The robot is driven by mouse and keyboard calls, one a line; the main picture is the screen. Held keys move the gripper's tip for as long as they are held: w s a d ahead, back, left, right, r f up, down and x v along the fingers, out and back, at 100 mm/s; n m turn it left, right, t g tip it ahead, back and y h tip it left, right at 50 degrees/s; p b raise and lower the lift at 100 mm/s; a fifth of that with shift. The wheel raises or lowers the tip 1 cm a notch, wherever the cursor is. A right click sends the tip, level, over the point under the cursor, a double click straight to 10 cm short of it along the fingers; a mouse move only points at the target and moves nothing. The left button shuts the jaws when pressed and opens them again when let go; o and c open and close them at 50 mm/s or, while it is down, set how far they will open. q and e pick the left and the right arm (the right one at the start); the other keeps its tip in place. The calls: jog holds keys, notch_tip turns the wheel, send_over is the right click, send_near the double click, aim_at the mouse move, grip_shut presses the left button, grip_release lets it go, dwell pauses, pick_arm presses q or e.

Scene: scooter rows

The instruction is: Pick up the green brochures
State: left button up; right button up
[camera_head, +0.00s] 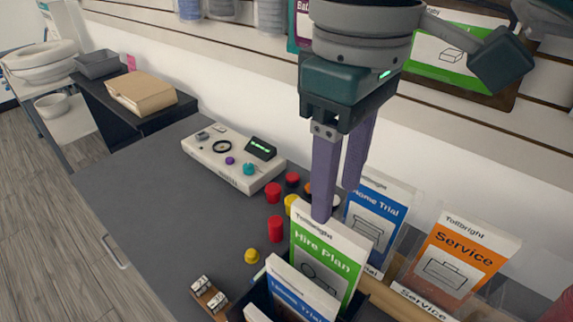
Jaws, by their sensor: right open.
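Green brochures marked "Hire Plan" (322,262) stand upright and slightly tilted in a dark holder on the grey counter. Their white top edge reads "Tollbright". Blue "Home Trial" brochures (298,297) stand in front of them and cover their lower left part. My right gripper (337,203) comes down from above, open, with its two purple fingers apart. The left finger's tip overlaps the top edge of the green brochures, and the other finger is farther right and back. Whether either finger touches them I cannot tell. My left gripper is not in view.
More blue brochures (374,218) and orange "Service" brochures (462,257) stand to the right. A white control box (225,157), red caps (276,229) and a yellow knob (252,256) lie on the counter (150,195). The counter's left part is clear. A slatted wall rises behind.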

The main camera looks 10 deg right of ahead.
aim_at(330, 223)
jog(key=shift+s+a+f, duration=0.1)
jog(key=shift+f, duration=0.85)
notch_tip(330, 223, down, 5)
jog(key=shift+f, duration=0.1)
jog(key=shift+c, duration=0.3)
grip_shut()
dwell(0.4)
